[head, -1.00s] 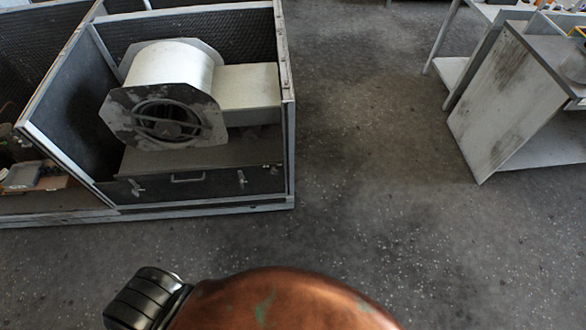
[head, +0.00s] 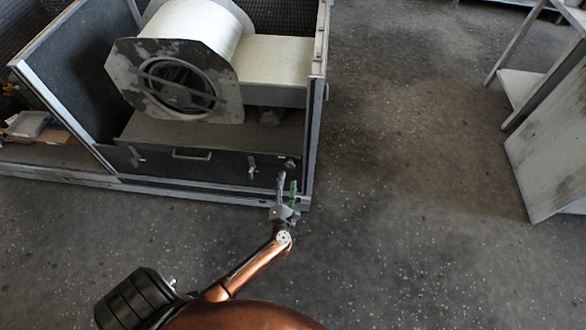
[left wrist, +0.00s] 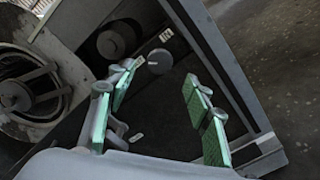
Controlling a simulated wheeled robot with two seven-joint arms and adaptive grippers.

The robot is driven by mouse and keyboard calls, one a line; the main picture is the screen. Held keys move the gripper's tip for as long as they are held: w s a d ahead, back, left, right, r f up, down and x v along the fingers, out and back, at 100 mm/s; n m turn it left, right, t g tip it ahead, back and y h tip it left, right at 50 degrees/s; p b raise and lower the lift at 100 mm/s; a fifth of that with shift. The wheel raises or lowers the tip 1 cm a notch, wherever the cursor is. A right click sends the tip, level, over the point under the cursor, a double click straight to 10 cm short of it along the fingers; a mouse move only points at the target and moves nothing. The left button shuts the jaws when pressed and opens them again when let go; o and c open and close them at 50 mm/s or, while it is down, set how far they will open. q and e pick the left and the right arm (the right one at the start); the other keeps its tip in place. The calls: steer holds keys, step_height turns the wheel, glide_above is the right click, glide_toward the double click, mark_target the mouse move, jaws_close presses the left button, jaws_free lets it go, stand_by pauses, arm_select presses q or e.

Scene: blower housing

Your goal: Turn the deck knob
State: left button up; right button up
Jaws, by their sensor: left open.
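The blower housing's dark front panel (head: 215,168) carries a small knob-like fitting (head: 290,163) at its right end. A larger dark round knob (head: 270,116) stands on the deck (head: 185,131) behind it, under the pale duct. I cannot tell for certain which one is the deck knob. The left wrist view shows a grey round disc (left wrist: 160,61) beyond the fingertips and a larger dark round part (left wrist: 112,43) to its upper left. My left gripper (head: 288,187), with green finger pads, is open and empty just in front of the panel's right end. My right gripper is out of view.
The pale blower drum (head: 195,35) and duct (head: 275,65) fill the housing above the deck. The frame's upright post (head: 315,125) stands close right of my left gripper. A metal bench (head: 545,160) is at right. Open floor lies between.

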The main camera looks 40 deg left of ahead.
mark_target(290, 167)
arm_select(q)
steer(key=b+x, duration=0.1)
steer(key=x, duration=0.5)
steer(key=shift+f+b, duration=0.15)
steer(key=shift+b, duration=0.15)
steer(key=shift+w+a, duration=0.3)
steer(key=shift+w, duration=0.2)
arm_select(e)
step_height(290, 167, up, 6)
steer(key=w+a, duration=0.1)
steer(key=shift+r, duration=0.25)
arm_select(q)
steer(key=shift+c, duration=0.4)
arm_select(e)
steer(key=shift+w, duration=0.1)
arm_select(q)
steer(key=c, duration=1.1)
